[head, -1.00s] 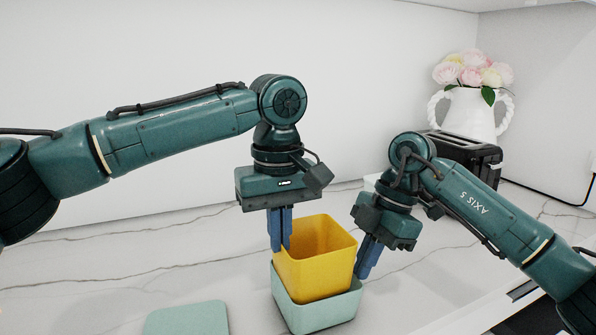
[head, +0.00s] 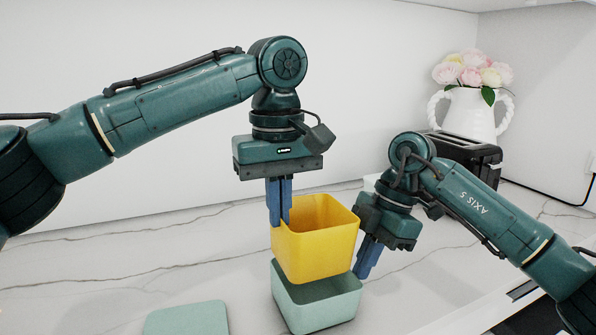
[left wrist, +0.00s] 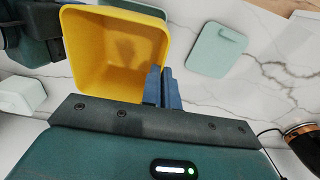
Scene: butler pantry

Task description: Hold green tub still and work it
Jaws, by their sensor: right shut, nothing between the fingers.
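The pale green tub (head: 315,313) stands open on the counter, low in the middle of the head view. A yellow tub (head: 318,255) hangs above its opening and covers part of its far rim. My left gripper (head: 279,222) is shut on the yellow tub's left wall at the rim. The left wrist view shows this yellow tub (left wrist: 105,50) empty, with the fingers (left wrist: 162,88) at its wall. My right gripper (head: 366,272) is shut and empty, pointing down beside the green tub's right side. I cannot tell whether it touches the tub.
A flat pale green lid (head: 187,318) lies on the counter left of the green tub. A black toaster (head: 468,152) and a white vase of flowers (head: 470,112) stand at the back right. The marble counter (head: 120,258) is bare at left.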

